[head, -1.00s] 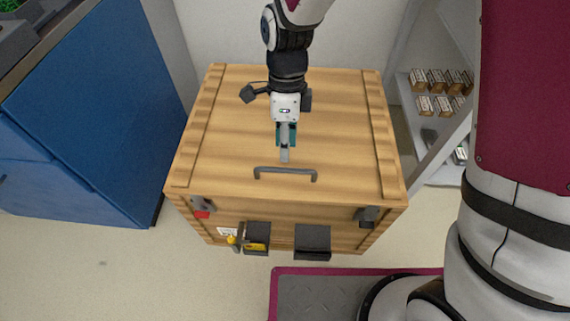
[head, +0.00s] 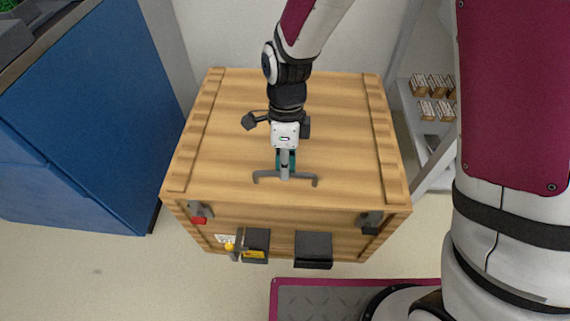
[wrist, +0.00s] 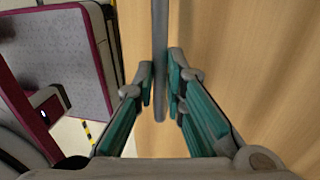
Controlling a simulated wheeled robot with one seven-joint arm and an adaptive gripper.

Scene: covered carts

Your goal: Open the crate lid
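The wooden crate (head: 230,228) stands in the middle of the head view with its lid (head: 235,125) lying flat and closed. A grey bar handle (head: 304,182) sits near the lid's front edge; it runs upright through the wrist view (wrist: 160,30). My gripper (head: 284,178) points down at the handle's middle. In the wrist view, its teal-padded fingers (wrist: 160,85) lie close on both sides of the bar and appear shut on it. Latches sit at the front's left (head: 200,211) and right (head: 370,222); whether they are fastened is unclear.
Two dark blocks are on the crate's front, the left one (head: 256,245) with yellow parts beside it, the right one (head: 313,249) plain. A blue cabinet (head: 90,120) stands left. A shelf (head: 425,160) with small boxes (head: 430,85) stands right. A wall is close behind.

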